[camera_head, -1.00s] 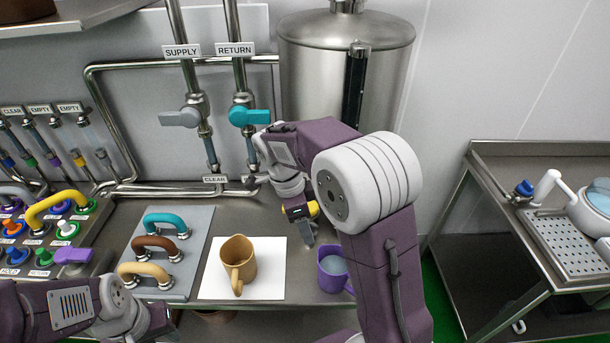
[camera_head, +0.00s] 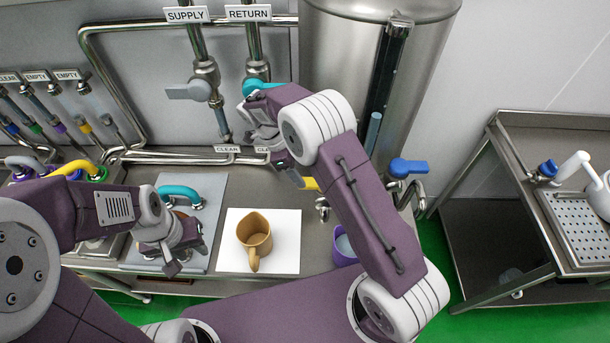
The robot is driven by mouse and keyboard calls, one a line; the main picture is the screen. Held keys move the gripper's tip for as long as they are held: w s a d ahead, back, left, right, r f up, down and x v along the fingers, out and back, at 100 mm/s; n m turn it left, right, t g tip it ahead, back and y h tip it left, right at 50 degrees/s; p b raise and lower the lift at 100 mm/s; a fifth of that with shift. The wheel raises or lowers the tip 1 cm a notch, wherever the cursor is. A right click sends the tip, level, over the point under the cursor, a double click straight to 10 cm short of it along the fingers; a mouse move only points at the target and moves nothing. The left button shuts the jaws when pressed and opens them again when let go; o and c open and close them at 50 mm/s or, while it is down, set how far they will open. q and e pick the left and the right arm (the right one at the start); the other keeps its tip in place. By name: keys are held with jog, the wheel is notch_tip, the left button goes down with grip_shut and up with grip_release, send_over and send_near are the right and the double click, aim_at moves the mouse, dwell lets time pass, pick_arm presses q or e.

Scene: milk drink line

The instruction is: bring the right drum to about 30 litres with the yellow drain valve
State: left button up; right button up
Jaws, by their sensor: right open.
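A steel drum (camera_head: 335,70) stands at the back centre. Its dark upright gauge (camera_head: 388,75) shows a light-blue column (camera_head: 373,133) low down; I cannot read its scale. The yellow valve handle (camera_head: 310,184) shows in part at the drum's foot, above a small steel spout (camera_head: 322,207), partly hidden by my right arm. My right gripper (camera_head: 290,172) is open, just left of the yellow handle; I cannot tell whether they touch. My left gripper (camera_head: 184,262) hangs over the grey handle board at left, apart from the drum; its jaw state is unclear.
A purple mug (camera_head: 344,250) stands below the spout, partly behind my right arm. A tan mug (camera_head: 255,236) stands on a white sheet (camera_head: 232,262). A blue-handled tap (camera_head: 408,167) is right of the drum. SUPPLY and RETURN pipes with valves (camera_head: 198,90) rise behind.

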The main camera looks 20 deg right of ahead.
aim_at(307, 181)
jog(key=shift+p+x, duration=0.35)
jog(key=shift+x, duration=1.75)
grip_shut()
jog(key=shift+r, duration=0.1)
